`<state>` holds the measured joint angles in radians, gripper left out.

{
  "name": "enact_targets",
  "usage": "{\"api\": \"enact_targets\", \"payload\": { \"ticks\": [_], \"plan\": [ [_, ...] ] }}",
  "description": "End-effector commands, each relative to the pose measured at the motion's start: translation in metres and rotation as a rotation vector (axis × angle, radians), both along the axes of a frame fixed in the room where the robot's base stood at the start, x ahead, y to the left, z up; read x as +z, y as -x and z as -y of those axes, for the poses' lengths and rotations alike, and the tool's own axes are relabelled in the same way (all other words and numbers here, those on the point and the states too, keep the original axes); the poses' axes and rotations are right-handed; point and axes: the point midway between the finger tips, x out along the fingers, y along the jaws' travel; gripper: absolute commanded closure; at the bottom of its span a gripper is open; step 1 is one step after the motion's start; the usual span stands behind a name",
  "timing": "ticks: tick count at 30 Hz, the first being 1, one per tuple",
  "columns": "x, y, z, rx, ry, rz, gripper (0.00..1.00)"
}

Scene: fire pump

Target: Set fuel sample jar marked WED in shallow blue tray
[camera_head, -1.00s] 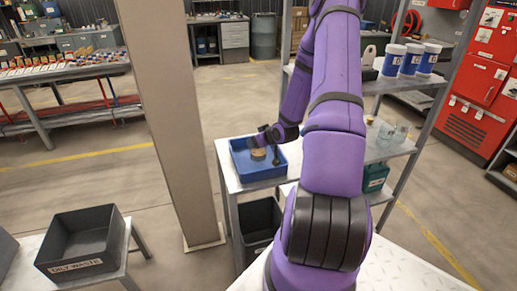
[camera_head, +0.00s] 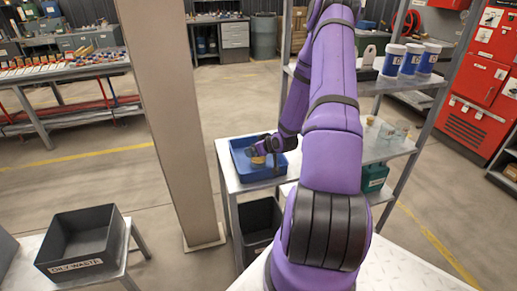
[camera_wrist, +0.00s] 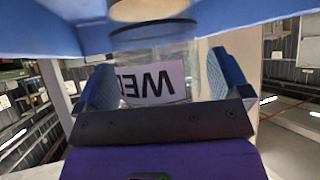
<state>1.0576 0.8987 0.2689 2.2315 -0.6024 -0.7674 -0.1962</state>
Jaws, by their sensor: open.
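The shallow blue tray (camera_head: 240,168) lies on the left end of the metal shelf unit. The jar (camera_head: 258,159) shows as a small tan spot at the tray, partly hidden by my gripper (camera_head: 262,154). In the wrist view the jar (camera_wrist: 152,83) is clear with a tan end and a white label reading WED, upside down in the picture. My gripper (camera_wrist: 160,85) is open, with one blue-grey finger on each side of the jar. The blue tray (camera_wrist: 50,30) spans the top of that view. I cannot tell whether the jar touches the tray floor.
Several white-and-blue containers (camera_head: 412,60) stand on the upper shelf to the right. Clear jars (camera_head: 385,132) stand on the same level as the tray, right of my arm. A black bin (camera_head: 262,222) sits below the tray. A beige post (camera_head: 170,110) rises to the left.

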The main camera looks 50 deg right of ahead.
Motion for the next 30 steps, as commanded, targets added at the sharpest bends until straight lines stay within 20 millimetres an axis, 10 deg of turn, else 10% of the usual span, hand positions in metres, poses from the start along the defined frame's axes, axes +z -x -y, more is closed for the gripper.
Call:
{"api": "enact_targets", "payload": {
  "ticks": [30],
  "plan": [
    [0.079,0.092,-0.016,0.004,0.009,-0.008,0.05]
  ]
}}
